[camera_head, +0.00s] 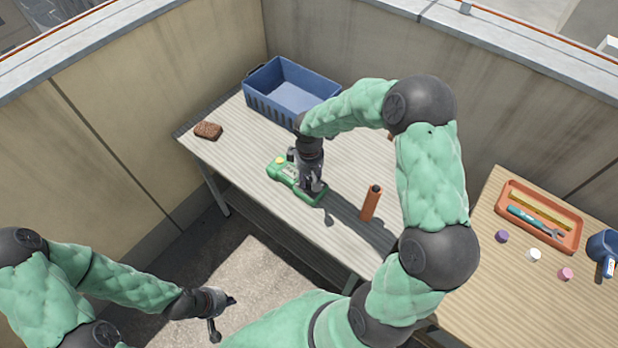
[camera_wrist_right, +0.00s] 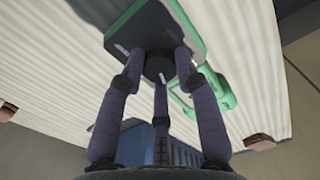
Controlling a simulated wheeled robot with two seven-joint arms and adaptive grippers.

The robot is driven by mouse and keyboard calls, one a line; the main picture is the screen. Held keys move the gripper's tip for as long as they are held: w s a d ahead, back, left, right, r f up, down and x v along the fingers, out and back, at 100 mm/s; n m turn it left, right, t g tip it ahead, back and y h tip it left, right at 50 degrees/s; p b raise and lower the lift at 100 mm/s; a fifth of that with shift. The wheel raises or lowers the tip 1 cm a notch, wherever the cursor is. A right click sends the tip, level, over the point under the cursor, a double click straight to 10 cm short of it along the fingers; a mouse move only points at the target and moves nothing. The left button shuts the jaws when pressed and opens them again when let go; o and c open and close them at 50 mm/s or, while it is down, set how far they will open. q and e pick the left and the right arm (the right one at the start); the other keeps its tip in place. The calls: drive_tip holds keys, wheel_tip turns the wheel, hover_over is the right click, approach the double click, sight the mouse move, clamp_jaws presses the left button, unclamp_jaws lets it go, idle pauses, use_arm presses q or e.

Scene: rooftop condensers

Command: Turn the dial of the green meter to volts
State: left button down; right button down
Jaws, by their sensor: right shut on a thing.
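The green meter (camera_head: 281,172) lies on the slatted table, partly hidden by my right gripper. In the right wrist view, a dark face with a green rim (camera_wrist_right: 141,20) shows above the fingers. My right gripper (camera_head: 314,190) points down over the right part of the meter. In the right wrist view its fingers (camera_wrist_right: 160,70) close around a small dark round dial (camera_wrist_right: 158,65). The dial's markings and pointer setting cannot be read. My left gripper (camera_head: 224,314) hangs over the floor in front of the table, open and empty, its fingers apart.
A blue crate (camera_head: 255,101) stands at the table's back, a brown block (camera_head: 208,130) at its left end. A second table at right holds an orange tray (camera_head: 553,239), several small caps and a blue mug (camera_head: 603,246).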

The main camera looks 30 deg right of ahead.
sight(309, 180)
drive_tip(key=shift+m, duration=0.7)
drive_tip(key=c, duration=0.9)
unclamp_jaws()
drive_tip(key=shift+r, duration=0.1)
wheel_tip(309, 180, up, 12)
drive_tip(key=shift+f, duration=0.1)
drive_tip(key=shift+s+f, duration=0.1)
